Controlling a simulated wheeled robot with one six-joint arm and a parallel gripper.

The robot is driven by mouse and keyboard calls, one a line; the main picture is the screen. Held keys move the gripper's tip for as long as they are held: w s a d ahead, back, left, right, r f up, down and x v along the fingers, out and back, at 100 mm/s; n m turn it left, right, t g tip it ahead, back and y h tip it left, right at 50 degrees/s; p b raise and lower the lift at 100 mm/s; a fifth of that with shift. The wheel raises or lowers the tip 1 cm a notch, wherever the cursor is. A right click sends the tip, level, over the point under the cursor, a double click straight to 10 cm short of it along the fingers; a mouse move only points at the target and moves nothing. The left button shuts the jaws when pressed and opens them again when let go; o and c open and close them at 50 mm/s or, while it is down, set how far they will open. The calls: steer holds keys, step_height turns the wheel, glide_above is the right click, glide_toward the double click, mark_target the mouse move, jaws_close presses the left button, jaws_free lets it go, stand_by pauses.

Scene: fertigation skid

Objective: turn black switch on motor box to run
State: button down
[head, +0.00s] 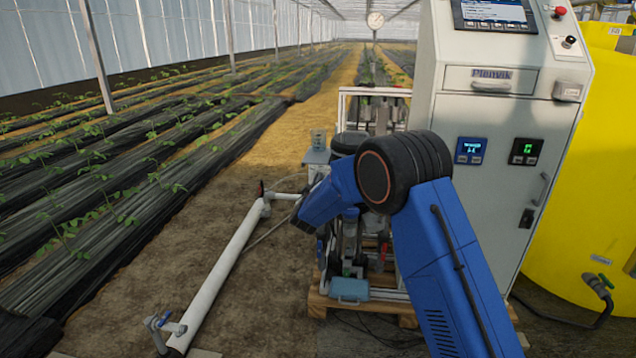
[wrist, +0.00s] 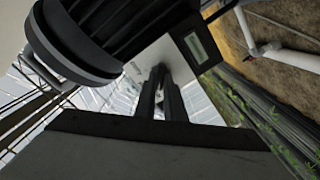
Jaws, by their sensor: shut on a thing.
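The motor box is a pale grey box with a small display; in the wrist view its face (wrist: 146,58) is ahead of my gripper. My gripper (wrist: 160,74) has two dark fingers close together, with their tips at the box face, shut on the black switch. The switch is mostly hidden between the fingertips, so its pointer and markings cannot be read. In the head view the motor box (head: 316,157) stands just left of my blue arm. My gripper is hidden there behind the arm.
A dark ribbed cylinder (wrist: 90,50) is close at the upper left of the wrist view. In the head view a white control cabinet (head: 500,120) stands right of my arm, a yellow tank (head: 585,190) beyond it. A white pipe (head: 225,270) runs along the ground at left.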

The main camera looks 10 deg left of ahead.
steer(key=c, duration=1.8)
jaws_free()
steer(key=shift+c, duration=0.2)
steer(key=shift+s, duration=0.1)
steer(key=s, duration=1.7)
steer(key=shift+a, duration=0.35)
steer(key=shift+s, duration=0.1)
